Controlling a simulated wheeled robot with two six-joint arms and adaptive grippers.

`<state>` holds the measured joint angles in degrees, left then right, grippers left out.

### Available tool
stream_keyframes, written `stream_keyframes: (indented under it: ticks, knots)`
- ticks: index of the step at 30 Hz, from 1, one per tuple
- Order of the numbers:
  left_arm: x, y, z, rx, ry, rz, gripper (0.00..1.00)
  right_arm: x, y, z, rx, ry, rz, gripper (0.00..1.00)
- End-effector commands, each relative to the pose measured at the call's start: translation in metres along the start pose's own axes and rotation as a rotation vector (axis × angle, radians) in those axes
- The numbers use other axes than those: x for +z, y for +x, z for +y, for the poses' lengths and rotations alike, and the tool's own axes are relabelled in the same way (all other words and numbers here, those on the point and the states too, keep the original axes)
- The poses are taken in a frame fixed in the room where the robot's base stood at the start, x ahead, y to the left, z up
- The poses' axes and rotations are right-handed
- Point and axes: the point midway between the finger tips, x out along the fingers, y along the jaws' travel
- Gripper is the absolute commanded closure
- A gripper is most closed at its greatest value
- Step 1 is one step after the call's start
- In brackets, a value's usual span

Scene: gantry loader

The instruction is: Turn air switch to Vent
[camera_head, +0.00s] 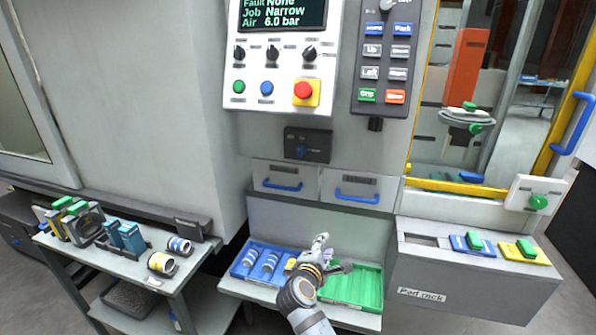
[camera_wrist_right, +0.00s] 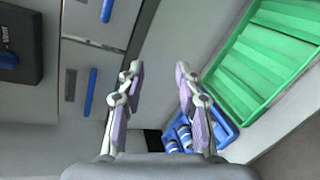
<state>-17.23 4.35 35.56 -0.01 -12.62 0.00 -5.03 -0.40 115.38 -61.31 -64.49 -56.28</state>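A black box with a small blue knob (camera_head: 301,149) is on the grey machine front below the white control panel (camera_head: 236,100). The black box (camera_wrist_right: 20,45) also shows at the left edge of the right wrist view. The panel's screen (camera_head: 282,14) reads Air 6.0 bar, above three black rotary knobs (camera_head: 273,53). My right gripper (camera_head: 321,241) is above the trays, below and apart from the black box. In the wrist view the right gripper (camera_wrist_right: 160,72) is open and empty. My left gripper is not in view.
Two drawers with blue handles (camera_head: 357,196) lie between the box and the shelf. A blue tray (camera_head: 236,268) with several rolls and a green tray (camera_head: 367,284) sit beneath my right gripper. A loaded side table (camera_head: 113,262) stands left. The pad rack (camera_head: 470,283) stands right.

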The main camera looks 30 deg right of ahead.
Motion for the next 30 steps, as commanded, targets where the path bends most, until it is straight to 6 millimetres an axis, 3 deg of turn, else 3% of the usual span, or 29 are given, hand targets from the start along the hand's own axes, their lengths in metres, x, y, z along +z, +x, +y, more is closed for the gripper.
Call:
stream_keyframes:
  ticks: [3,6,9,12,19,30]
  knots:
    - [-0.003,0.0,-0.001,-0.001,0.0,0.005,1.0,-0.008,0.007,0.082,0.22,-0.399,-0.166,0.65]
    - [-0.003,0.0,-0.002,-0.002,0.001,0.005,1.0,-0.021,-0.001,0.144,0.357,-0.737,-0.327,0.65]
    - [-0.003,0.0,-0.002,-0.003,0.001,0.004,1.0,-0.033,-0.011,0.183,0.429,-0.962,-0.449,0.65]
    - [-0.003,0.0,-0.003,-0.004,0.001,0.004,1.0,-0.04,-0.017,0.2,0.457,-1.073,-0.512,0.65]
    - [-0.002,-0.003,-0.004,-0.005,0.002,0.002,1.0,-0.039,-0.013,0.211,0.465,-1.1,-0.532,0.65]
    - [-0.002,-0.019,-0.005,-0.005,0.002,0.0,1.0,-0.025,0.045,0.255,0.461,-1.097,-0.531,0.65]
